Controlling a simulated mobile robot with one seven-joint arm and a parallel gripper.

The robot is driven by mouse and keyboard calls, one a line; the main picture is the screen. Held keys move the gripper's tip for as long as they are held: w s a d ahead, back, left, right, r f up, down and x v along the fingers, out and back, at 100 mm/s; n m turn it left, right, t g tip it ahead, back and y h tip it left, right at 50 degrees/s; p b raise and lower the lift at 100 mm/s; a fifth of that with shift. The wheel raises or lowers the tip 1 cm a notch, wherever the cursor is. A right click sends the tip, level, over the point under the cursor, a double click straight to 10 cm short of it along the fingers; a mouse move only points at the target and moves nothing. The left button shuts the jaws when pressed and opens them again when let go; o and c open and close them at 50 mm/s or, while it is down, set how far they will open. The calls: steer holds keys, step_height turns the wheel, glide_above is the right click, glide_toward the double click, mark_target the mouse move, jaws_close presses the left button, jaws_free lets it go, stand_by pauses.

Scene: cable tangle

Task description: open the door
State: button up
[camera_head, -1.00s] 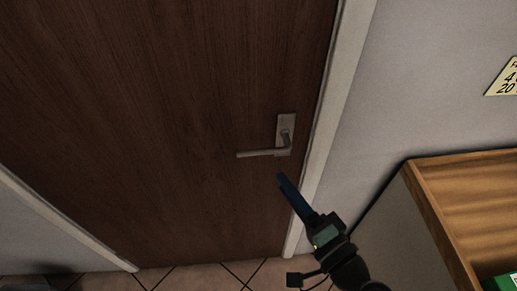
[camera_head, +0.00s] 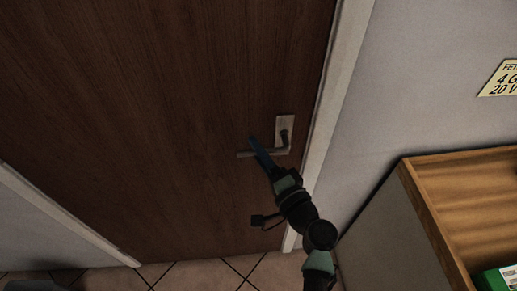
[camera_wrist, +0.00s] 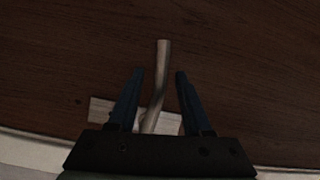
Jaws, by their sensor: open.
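The brown wooden door (camera_head: 140,120) stands shut in its white frame in the head view. Its silver lever handle (camera_head: 245,155) sits near the right edge and points left. My gripper (camera_head: 253,141) is at the handle, its fingers overlapping the lever in the head view. In the wrist view the lever (camera_wrist: 161,75) lies between the two open blue fingers of my gripper (camera_wrist: 158,74), with a gap on each side. The handle's backplate (camera_wrist: 100,110) is partly hidden behind the fingers and gripper body.
A wooden-topped cabinet (camera_head: 420,205) stands at the right, with a green item (camera_head: 497,279) on it. A yellow sign (camera_head: 500,80) is on the grey wall. The tiled floor (camera_head: 190,277) in front of the door looks clear.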

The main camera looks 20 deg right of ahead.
steer(key=shift+w, duration=0.1)
jaws_close()
stand_by(1.4)
